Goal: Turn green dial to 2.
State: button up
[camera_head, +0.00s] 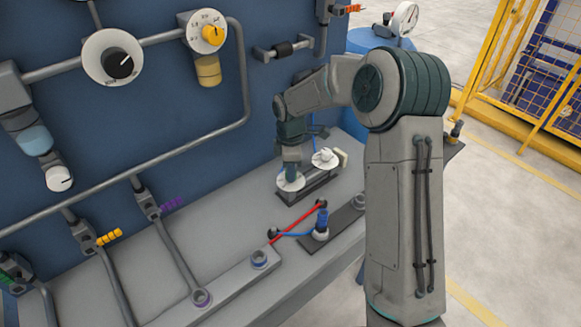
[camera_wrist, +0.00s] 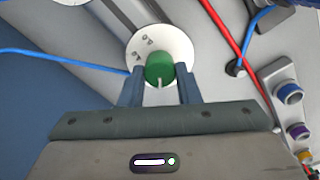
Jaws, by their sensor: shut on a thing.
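The green dial (camera_wrist: 159,66) shows in the wrist view, in the middle of a round white plate (camera_wrist: 174,41) with dark marks. A pale pointer line on the dial points down in the picture, toward my gripper's body. The marks are too small to read for certain. My gripper (camera_wrist: 159,88) has one finger on each side of the dial and is shut on it. In the head view my gripper (camera_head: 290,172) reaches down to the white plate (camera_head: 290,182) on the bench; the green dial is hidden there.
Beside it stands another white dial (camera_head: 325,157). A red cable (camera_head: 298,220) and a blue-topped plug (camera_head: 322,220) lie nearer on the grey bench (camera_head: 225,215). A blue cable (camera_wrist: 60,60) passes close by my left finger. Pipes and gauges cover the blue panel (camera_head: 160,100) behind.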

dwell(0.3)
jog(key=o, duration=1)
notch_tip(320, 180, up, 14)
jog(key=shift+f+b, duration=0.1)
jog(key=shift+b, duration=0.3)
jog(key=s+d+m+t, duration=0.1)
jog(key=s+d+m, duration=0.2)
jog(key=s+m, duration=0.3)
jog(key=s+d+m+t, duration=0.1)
jog(key=s+d+m, duration=0.3)
jog(key=s, duration=0.9)
jog(key=s+d+m+t, duration=0.1)
jog(key=s+d+m, duration=0.3)
jog(key=s+m, duration=0.4)
jog(key=shift+s+d, duration=0.25)
jog(key=shift+s, duration=0.7)
